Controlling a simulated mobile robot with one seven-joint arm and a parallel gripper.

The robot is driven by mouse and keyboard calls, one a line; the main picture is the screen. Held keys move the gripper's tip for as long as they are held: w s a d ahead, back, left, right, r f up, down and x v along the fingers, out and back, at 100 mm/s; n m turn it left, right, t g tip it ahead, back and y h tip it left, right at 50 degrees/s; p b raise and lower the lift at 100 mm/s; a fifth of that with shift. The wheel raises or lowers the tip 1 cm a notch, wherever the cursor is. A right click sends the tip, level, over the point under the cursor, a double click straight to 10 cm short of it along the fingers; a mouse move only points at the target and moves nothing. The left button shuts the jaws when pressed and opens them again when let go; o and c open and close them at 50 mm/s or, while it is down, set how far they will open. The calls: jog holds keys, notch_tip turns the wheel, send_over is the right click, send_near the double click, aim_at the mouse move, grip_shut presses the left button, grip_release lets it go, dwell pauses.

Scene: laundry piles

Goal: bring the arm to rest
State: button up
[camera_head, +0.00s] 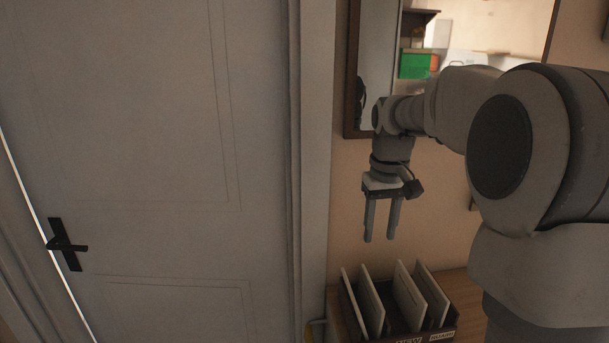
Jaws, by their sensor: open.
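My arm (455,105) reaches in from the right side of the head view, bent, with its large joint close to the camera. My gripper (380,240) hangs from its end and points downward. Its two fingers are parallel and apart, with nothing between them. In the picture it is above a dark divided box and in front of the wall. I cannot tell how large the gap to the box is.
A dark box (415,340) with upright pale panels and labels stands on a wooden surface (468,292). A framed mirror (352,70) hangs on the wall, partly behind my arm. A closed grey door (150,150) with a black handle (66,245) fills the left.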

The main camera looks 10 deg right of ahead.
jog(key=s+a+t, duration=0.2)
jog(key=s+a, duration=0.2)
jog(key=s, duration=0.7)
jog(key=s+a+r+t, duration=0.1)
jog(key=s+a+t, duration=0.2)
jog(key=s, duration=0.8)
jog(key=shift+s+a, duration=0.3)
jog(key=shift+a, duration=0.75)
jog(key=shift+d, duration=0.15)
